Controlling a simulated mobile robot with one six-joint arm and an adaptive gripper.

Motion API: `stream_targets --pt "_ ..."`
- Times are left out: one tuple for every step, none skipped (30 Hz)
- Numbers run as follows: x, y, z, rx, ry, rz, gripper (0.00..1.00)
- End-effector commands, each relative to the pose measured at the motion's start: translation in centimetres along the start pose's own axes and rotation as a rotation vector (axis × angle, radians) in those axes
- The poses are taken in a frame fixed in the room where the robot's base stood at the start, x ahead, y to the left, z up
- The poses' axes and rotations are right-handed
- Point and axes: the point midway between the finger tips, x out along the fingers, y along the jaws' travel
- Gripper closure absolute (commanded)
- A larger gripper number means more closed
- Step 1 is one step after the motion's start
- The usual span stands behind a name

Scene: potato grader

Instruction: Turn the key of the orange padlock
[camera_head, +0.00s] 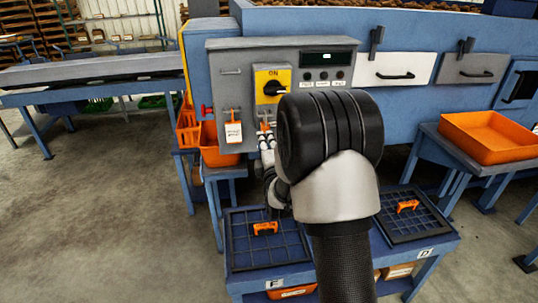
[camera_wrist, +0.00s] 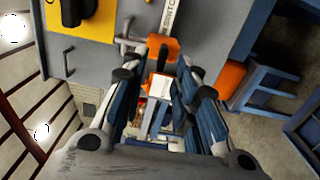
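In the wrist view an orange padlock (camera_wrist: 162,48) hangs at the grey control box, just beyond my fingertips. Its orange also shows in the head view (camera_head: 265,126), just left of my arm. My gripper (camera_wrist: 158,82) is open, with its blue-padded fingers apart on either side of a gap below the padlock. A small white and orange piece (camera_wrist: 159,87) shows in that gap; I cannot tell whether it is a tag or part of the key. I cannot make out the key clearly. In the head view my wrist hides most of the gripper.
A yellow ON switch plate (camera_head: 271,84) is above the padlock. Another orange lock with a white tag (camera_head: 233,131) hangs to its left. Orange bins (camera_head: 216,152) stand below the box. Blue grid trays (camera_head: 245,250) holding orange items are underneath. An orange tray (camera_head: 488,130) is at right.

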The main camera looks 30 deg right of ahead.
Motion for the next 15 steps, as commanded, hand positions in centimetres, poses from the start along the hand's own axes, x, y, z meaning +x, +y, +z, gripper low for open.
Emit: stream_targets --pt "-1.1 0.0 0.0 0.000 0.000 -0.002 0.72" --pt "-1.8 0.0 0.0 0.000 0.000 -0.002 0.72" --pt "-2.7 0.0 0.0 0.000 0.000 -0.002 0.72" --pt "-3.4 0.0 0.0 0.000 0.000 -0.002 0.72" --pt "-4.0 0.0 0.0 0.000 0.000 -0.001 0.72" --pt "-4.9 0.0 0.0 0.000 0.000 -0.002 0.72" --pt "-5.5 0.0 0.0 0.000 0.000 -0.002 0.72" --pt "-6.1 0.0 0.0 0.000 0.000 -0.002 0.72" --pt "-6.8 0.0 0.0 0.000 0.000 -0.002 0.72" --pt "-7.3 0.0 0.0 0.000 0.000 -0.001 0.72" --pt "-7.8 0.0 0.0 0.000 0.000 -0.002 0.72" --pt "-8.3 0.0 0.0 0.000 0.000 0.000 0.72" --pt "-8.6 0.0 0.0 0.000 0.000 0.000 0.72" --pt "-8.9 0.0 0.0 0.000 0.000 -0.001 0.72" --pt "-9.2 0.0 0.0 0.000 0.000 -0.001 0.72"
